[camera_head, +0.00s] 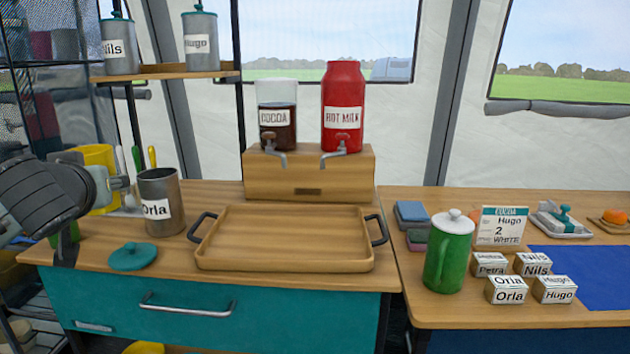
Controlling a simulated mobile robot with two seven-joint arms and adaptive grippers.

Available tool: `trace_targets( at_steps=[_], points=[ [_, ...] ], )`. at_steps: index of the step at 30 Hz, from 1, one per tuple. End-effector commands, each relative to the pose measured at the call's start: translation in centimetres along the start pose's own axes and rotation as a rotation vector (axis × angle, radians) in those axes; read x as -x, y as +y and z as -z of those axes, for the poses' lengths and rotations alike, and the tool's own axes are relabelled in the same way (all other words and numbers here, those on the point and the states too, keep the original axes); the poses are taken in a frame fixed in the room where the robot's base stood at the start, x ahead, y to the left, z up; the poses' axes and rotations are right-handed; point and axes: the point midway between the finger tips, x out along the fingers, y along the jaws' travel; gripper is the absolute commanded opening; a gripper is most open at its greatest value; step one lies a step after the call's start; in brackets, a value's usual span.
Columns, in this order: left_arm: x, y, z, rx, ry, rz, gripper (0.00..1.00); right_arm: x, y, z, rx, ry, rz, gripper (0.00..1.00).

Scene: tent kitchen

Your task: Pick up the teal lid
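The teal lid (133,256) lies flat on the wooden counter near its front edge, with its small knob upward. It is left of the wooden tray and in front of a grey metal mug labelled Orla (155,228), whose top is open. My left gripper (127,190) comes in from the left at the mug's left side, above and behind the lid and apart from it. Its fingers are small and partly hidden by the mug, so I cannot tell whether they grip it. My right gripper is not in view.
The empty tray (285,263) takes up the counter's middle. Cocoa (277,113) and hot milk (343,107) dispensers stand behind it. A yellow container (95,160) and utensils are behind my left arm. A green lidded pot (447,262) and several labelled boxes (506,297) stand on the right counter.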

Motion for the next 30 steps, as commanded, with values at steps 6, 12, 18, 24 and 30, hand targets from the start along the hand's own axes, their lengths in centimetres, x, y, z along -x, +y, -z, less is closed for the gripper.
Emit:
trace_targets(
  at_steps=[6,12,18,24,30],
  points=[
    [2.0,2.6,-7.1,-0.036,-0.012,-0.103,0.23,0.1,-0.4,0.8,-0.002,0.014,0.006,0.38],
    [4.5,5.8,-15.4,-0.071,-0.016,-0.231,0.23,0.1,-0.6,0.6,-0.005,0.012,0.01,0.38],
    [6.6,8.6,-22.4,-0.103,-0.012,-0.34,0.23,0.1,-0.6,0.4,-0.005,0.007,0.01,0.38],
    [8.4,10.9,-28.2,-0.133,-0.011,-0.432,0.23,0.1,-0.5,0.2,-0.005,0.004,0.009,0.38],
    [8.7,11.9,-27.7,-0.119,-0.009,-0.451,0.23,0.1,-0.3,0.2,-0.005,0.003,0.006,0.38]
  ],
)
